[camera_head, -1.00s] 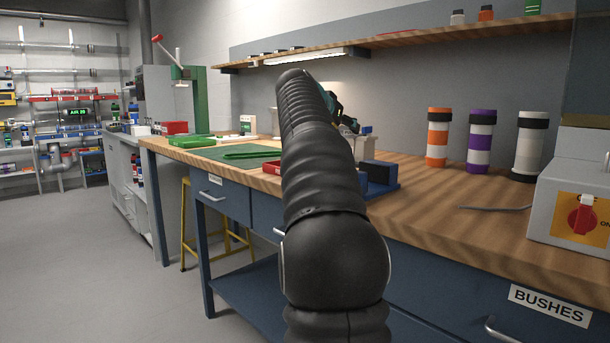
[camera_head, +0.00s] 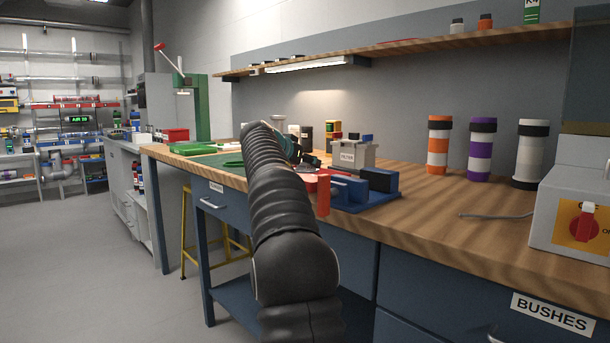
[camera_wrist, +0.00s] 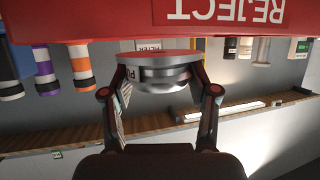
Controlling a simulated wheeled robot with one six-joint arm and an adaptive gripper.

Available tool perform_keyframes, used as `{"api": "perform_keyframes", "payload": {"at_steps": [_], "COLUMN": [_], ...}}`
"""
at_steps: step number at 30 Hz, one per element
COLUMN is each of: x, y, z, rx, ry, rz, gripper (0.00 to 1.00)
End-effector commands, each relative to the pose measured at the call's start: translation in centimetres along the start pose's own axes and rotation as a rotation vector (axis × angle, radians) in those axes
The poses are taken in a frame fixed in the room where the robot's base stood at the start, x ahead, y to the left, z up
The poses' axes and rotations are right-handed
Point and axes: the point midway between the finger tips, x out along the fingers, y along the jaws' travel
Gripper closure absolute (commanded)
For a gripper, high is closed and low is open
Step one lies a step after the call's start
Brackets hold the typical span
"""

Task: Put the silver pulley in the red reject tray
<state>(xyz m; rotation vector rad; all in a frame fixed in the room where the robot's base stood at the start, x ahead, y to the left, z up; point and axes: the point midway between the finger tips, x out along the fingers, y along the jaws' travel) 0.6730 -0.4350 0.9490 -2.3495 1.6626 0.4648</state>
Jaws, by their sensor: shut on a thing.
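My gripper (camera_wrist: 158,70) is shut on the silver pulley (camera_wrist: 165,76), a round metal disc held between the two fingers in the wrist view. The red reject tray (camera_wrist: 120,20) fills the top of the upside-down wrist view, with its white REJECT label readable. The pulley shows close against the tray's red wall in the picture; I cannot tell whether they touch. My arm hides the pulley and most of the gripper there.
A blue fixture (camera_head: 378,180) and a grey labelled box (camera_head: 350,155) stand right of the tray. Striped tubes (camera_head: 437,147) stand farther right, near a grey switch box (camera_head: 575,215). A green mat (camera_head: 215,160) lies left. A shelf (camera_head: 400,60) runs above the bench.

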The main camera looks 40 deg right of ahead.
Motion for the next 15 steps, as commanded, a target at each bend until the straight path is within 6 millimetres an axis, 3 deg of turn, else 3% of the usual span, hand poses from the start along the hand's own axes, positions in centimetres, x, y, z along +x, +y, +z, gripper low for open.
{"api": "perform_keyframes", "payload": {"at_steps": [6, 15], "x": [1.1, 1.2], "y": [0.0, 0.0], "z": [2.9, 3.1], "rx": [-0.002, 0.000], "ry": [-0.001, 0.000], "rz": [-0.001, -0.001], "gripper": [0.86, 0.86]}}
